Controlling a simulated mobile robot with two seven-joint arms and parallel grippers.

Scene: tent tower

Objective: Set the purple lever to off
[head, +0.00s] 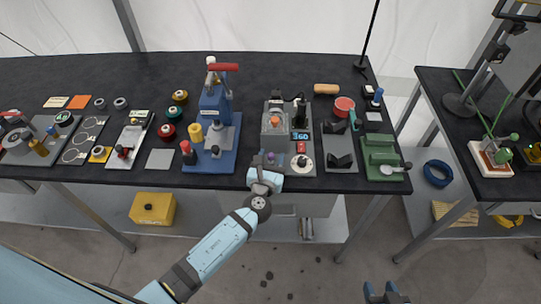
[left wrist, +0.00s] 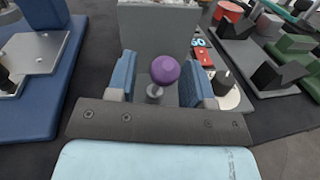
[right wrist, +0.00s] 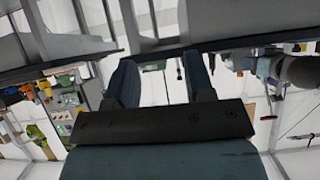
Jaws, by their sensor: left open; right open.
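The purple lever has a round purple knob (left wrist: 165,69) on a short metal stem. In the left wrist view it stands between the two blue fingers of my left gripper (left wrist: 160,85), which is open around it, with visible room on both sides. In the head view my left gripper (head: 264,172) is at the table's front edge, and the small purple knob (head: 271,157) shows just beyond it at the front of a grey panel (head: 299,170). My right gripper (head: 386,292) is open and empty, low at the bottom of the head view, far from the panel.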

